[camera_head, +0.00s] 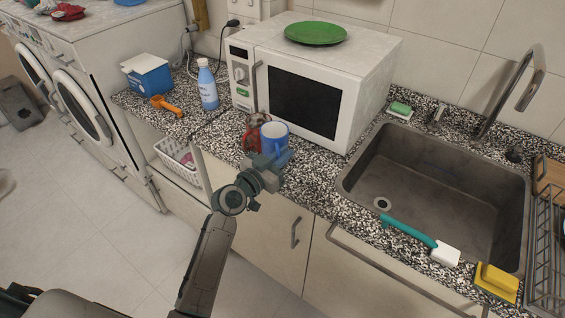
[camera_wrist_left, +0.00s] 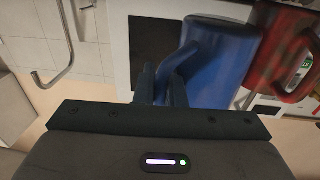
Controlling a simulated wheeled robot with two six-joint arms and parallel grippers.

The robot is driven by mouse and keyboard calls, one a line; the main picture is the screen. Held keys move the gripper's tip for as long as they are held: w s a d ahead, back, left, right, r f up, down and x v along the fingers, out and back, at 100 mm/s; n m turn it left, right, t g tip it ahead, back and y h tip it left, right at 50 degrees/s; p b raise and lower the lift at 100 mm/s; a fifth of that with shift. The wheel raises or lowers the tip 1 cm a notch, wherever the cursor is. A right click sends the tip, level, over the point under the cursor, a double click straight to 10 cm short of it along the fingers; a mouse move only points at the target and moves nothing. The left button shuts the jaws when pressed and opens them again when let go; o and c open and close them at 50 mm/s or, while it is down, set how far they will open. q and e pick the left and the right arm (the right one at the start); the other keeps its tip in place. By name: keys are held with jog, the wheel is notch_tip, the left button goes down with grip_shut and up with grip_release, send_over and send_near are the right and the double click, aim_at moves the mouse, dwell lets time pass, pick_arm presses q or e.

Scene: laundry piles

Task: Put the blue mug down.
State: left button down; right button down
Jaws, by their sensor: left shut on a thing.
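The blue mug (camera_head: 275,136) is upright at the counter's front part, before the microwave. My left gripper (camera_head: 268,163) is at its near side, shut on its handle. In the left wrist view the blue mug (camera_wrist_left: 218,62) fills the upper middle, and the gripper's fingers (camera_wrist_left: 160,85) close around its handle. I cannot tell whether the mug's base touches the counter; the gripper hides it. A red mug (camera_head: 253,132) stands just left of the blue mug, and it also shows at the right in the left wrist view (camera_wrist_left: 283,50). My right gripper is not in view.
The white microwave (camera_head: 350,80) with a green plate (camera_head: 316,33) stands behind the mugs. The sink (camera_head: 440,170) lies to the right. Speckled counter (camera_head: 310,180) is bare right of the gripper.

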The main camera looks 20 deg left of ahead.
pick_arm(q)
notch_tip(320, 180, down, 2)
jog(key=shift+f+b, duration=0.15)
jog(key=shift+b, duration=0.25)
jog(key=c, duration=1.9)
grip_release()
jog(key=shift+f, duration=0.1)
jog(key=shift+c, duration=0.2)
jog(key=o, duration=0.4)
jog(key=shift+o, duration=0.2)
